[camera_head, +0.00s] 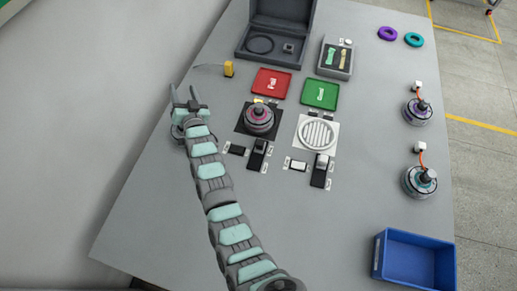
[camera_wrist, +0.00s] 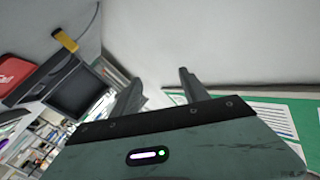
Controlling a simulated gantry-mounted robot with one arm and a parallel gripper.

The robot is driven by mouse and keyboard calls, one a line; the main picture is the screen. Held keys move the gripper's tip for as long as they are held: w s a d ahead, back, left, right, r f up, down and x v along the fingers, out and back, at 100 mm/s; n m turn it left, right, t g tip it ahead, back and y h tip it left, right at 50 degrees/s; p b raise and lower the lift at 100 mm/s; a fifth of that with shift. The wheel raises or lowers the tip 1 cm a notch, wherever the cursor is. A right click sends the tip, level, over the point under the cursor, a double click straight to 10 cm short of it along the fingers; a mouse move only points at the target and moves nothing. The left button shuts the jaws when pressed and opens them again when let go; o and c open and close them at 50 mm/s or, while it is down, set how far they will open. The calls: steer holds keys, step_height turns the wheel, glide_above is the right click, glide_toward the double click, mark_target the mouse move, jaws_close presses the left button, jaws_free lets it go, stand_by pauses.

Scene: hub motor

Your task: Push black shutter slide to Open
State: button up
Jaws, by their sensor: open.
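Two black slides stand on the table in the head view: one slide (camera_head: 257,154) below the black square pad (camera_head: 240,126), and another slide (camera_head: 320,171) below the white slotted round plate (camera_head: 318,134). Small white labels sit beside them, too small to read, so I cannot tell which is the shutter slide or its position. My gripper (camera_head: 184,95) is open and empty, left of the pad and well apart from both slides. Its two fingers also show in the wrist view (camera_wrist: 159,88), with no slide between them.
A red-topped motor (camera_head: 259,118) sits on the pad. A yellow block (camera_head: 228,69), red tray (camera_head: 272,82), green tray (camera_head: 320,95) and open dark case (camera_head: 270,47) lie behind. Two motors with orange cables and a blue bin (camera_head: 408,262) are right.

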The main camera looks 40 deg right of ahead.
steer(key=w+d+f+g+y+b, duration=0.2)
steer(key=w+d+f+g+b, duration=0.15)
steer(key=d+f, duration=0.3)
steer(key=m+g+y+b, duration=0.2)
steer(key=g+y+b, duration=0.2)
steer(key=g+b, duration=0.75)
glide_toward(260, 142)
steer(key=shift+w+d+g+p, duration=0.25)
steer(key=shift+w+g+p, duration=0.35)
steer(key=shift+g, duration=0.2)
step_height(260, 142, down, 9)
steer(key=shift+a+f+b, duration=0.1)
steer(key=shift+f+b, duration=0.15)
steer(key=shift+b, duration=0.4)
steer(key=shift+f, duration=0.45)
steer(key=shift+w, duration=0.1)
jaws_close()
